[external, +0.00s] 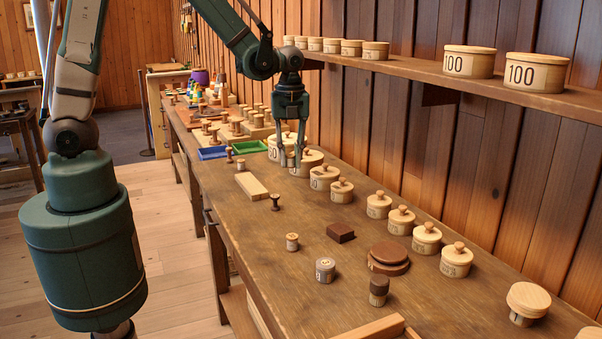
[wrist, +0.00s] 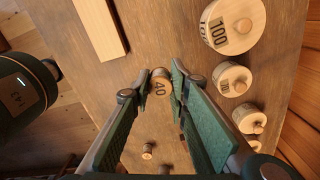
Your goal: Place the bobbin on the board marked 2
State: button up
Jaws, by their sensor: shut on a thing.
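My gripper (external: 290,165) hangs over the bench, pointing down, in front of the row of lidded round boxes. In the wrist view my gripper (wrist: 160,77) is shut on a small round wooden bobbin (wrist: 160,86) with dark marks that look like 40. In the external view the held bobbin is hard to make out against the pale boxes behind. Pale boards (external: 205,133) with several spools on them lie at the far end of the bench. I cannot read a 2 on any board.
A plain plank (external: 251,186) lies left of my gripper, also in the wrist view (wrist: 97,28). Lidded boxes (external: 378,205) line the wall side. A dark spool (external: 275,202), a pale spool (external: 292,242) and a brown block (external: 341,232) stand nearer. Blue (external: 213,153) and green (external: 250,147) trays lie beyond.

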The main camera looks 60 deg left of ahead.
jog(key=r+n, duration=0.1)
jog(key=r, duration=0.1)
send_over(251, 182)
jog(key=shift+s+d+f+b, duration=0.1)
jog(key=shift+f+b, duration=0.1)
jog(key=shift+b, duration=0.2)
jog(key=shift+f+b, duration=0.4)
jog(key=shift+f, duration=2.55)
jog(key=shift+f, duration=0.1)
jog(key=shift+f+b, duration=0.3)
jog(key=shift+f, duration=1.65)
jog(key=shift+f, duration=0.15)
